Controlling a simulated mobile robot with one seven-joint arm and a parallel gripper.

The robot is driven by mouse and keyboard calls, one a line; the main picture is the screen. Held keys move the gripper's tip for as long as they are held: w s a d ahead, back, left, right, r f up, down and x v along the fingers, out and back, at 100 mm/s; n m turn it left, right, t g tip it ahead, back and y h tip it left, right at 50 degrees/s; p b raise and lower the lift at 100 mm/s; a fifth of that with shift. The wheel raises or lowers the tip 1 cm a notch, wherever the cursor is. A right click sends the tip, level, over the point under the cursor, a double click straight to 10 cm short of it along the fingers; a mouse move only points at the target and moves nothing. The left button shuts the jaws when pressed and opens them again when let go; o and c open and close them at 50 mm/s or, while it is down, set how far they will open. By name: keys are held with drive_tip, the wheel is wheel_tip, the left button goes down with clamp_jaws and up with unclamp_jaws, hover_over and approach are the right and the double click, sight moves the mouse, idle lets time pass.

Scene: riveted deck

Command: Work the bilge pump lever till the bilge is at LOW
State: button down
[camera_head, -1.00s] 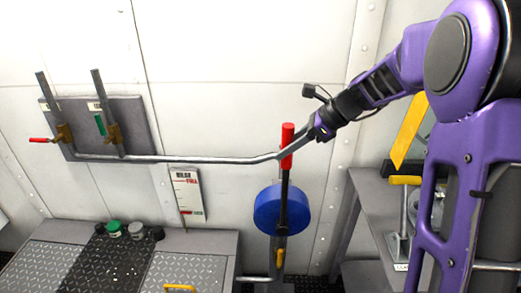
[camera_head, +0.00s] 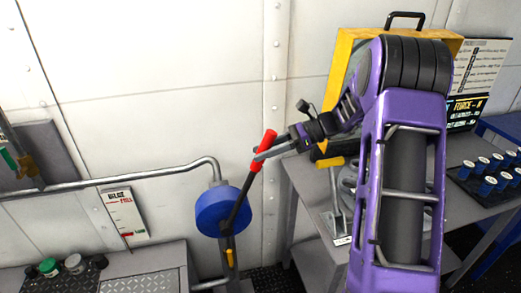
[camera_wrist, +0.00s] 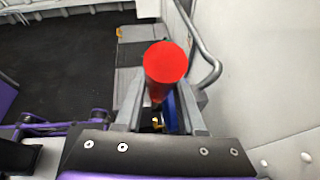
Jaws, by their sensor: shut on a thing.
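The bilge pump lever has a red grip (camera_head: 268,139) on a dark shaft (camera_head: 240,202). It leans to the right above the blue round pump body (camera_head: 216,212). My gripper (camera_head: 262,153) is shut on the red grip, which shows between the two grey fingers in the wrist view (camera_wrist: 166,62). The bilge gauge (camera_head: 124,215) is a white upright board on the wall left of the pump, with red FULL lettering near its top. Its level mark is too small to read.
A grey pipe (camera_head: 130,178) runs along the wall to the pump. A grey bench (camera_head: 305,180) with a yellow-handled tool (camera_head: 331,162) stands right of the lever. Green and grey caps (camera_head: 60,265) sit on the deck box at lower left.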

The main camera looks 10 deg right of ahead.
drive_tip(key=shift+f, duration=0.1)
drive_tip(key=c, duration=0.5)
unclamp_jaws()
drive_tip(key=p+v, duration=0.1)
drive_tip(key=v, duration=1.6)
drive_tip(key=shift+d, duration=0.2)
